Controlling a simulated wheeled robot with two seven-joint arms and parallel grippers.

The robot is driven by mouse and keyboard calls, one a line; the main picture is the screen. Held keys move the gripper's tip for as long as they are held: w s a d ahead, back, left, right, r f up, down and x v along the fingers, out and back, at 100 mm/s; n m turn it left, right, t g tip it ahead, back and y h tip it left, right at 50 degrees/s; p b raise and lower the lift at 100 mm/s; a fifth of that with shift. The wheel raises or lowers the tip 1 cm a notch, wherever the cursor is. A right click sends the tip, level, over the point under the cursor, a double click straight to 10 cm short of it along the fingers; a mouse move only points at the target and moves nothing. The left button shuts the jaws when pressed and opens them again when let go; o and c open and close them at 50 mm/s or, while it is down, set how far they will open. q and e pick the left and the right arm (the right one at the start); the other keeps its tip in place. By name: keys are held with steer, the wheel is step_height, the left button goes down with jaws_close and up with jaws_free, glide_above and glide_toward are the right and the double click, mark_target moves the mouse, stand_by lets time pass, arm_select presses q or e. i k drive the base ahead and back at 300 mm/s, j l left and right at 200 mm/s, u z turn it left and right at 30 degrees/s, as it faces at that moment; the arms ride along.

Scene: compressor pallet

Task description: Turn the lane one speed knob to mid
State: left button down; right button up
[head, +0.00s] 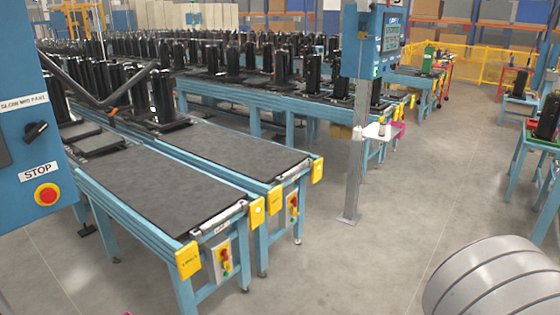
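A blue control panel (30,190) stands close at the left edge, partly cut off by the frame. A black speed knob (36,131) sits on it below a white label (24,103) that appears to read SLOW MID FAST. The knob's grip is tilted, running from lower left to upper right. I cannot tell for sure which mark it points at. Neither of my grippers is in view, and nothing touches the knob.
A red stop button (47,194) on a yellow base sits below the knob, under a STOP label (38,171). Conveyor lanes (150,190) carrying black compressors run behind the panel. A post-mounted blue console (372,45) stands beyond. Open floor (350,260) lies at centre right.

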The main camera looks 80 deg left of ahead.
mark_target(33, 131)
steer(key=u, duration=4.7)
steer(key=z, duration=5)
steer(key=u, duration=4.5)
